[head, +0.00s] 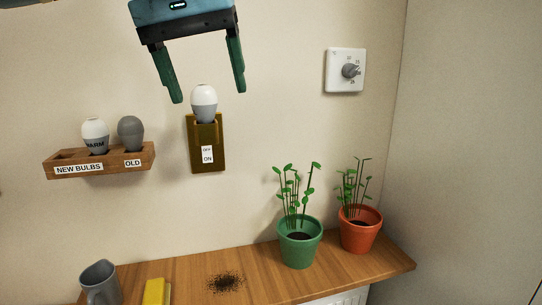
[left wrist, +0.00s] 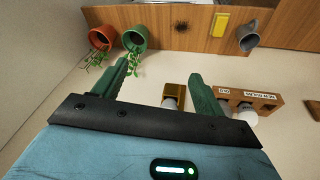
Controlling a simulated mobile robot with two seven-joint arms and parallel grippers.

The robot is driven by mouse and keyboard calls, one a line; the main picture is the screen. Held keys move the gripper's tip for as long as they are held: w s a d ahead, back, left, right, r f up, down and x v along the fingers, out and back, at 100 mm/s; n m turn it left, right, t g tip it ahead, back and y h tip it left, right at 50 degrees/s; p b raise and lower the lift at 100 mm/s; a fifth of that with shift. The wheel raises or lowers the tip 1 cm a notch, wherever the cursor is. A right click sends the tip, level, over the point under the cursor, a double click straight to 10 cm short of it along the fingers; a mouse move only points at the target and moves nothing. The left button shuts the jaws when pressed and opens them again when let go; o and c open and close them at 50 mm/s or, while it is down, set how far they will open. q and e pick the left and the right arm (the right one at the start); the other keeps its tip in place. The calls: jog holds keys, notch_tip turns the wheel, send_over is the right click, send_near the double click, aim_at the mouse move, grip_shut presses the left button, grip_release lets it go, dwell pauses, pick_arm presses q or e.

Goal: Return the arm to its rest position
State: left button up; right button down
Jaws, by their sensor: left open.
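My left gripper (head: 207,88) is open and empty at the top of the head view. Its two green fingers point down, above and to either side of a white bulb (head: 204,103) seated in a brown wall holder (head: 207,155) marked OFF and ON. In the left wrist view the green fingers (left wrist: 160,82) are spread apart, with the holder (left wrist: 174,91) showing between them. No bulb is held. My right gripper is in neither view.
A wall rack (head: 103,163) holds a WARM bulb (head: 95,133) and a grey bulb (head: 131,131). A wooden shelf (head: 188,268) bears a grey mug (head: 100,283), a yellow block (head: 156,291), dark crumbs (head: 226,282), a green pot (head: 299,247) and an orange pot (head: 360,233). A dial (head: 346,71) is on the wall.

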pick_arm(q)
jog(key=s+d+f+n+g+h, duration=0.2)
jog(key=d+f+n+g+h, duration=0.35)
jog(key=d+f+h, duration=0.4)
jog(key=s+d+f+n+g+h, duration=0.2)
jog(key=d+f+n+g+h, duration=0.35)
jog(key=d+f, duration=0.65)
jog(key=w+a+f+m+t+y, duration=0.1)
jog(key=a+f+m+t+y, duration=0.1)
jog(key=a+f+m+t, duration=0.55)
jog(key=w+a+f+m+t+y, duration=0.2)
jog(key=a+f+m+t, duration=0.2)
jog(key=f+m+t, duration=0.65)
jog(key=w+a+f+m+t+y, duration=0.1)
jog(key=a+f+m+t+y, duration=0.1)
jog(key=a+f+m+t, duration=0.65)
jog(key=s+a+f+n+g+y, duration=0.4)
jog(key=s+a+f+n, duration=0.2)
jog(key=s+f, duration=0.5)
jog(key=s+a+f+n+g+y, duration=0.4)
jog(key=s+a+f+n, duration=0.3)
jog(key=s+f, duration=0.5)
notch_tip(320, 180, down, 2)
jog(key=shift+s+a+f+g+y, duration=0.25)
jog(key=shift+g+y, duration=0.15)
jog(key=shift+g, duration=0.15)
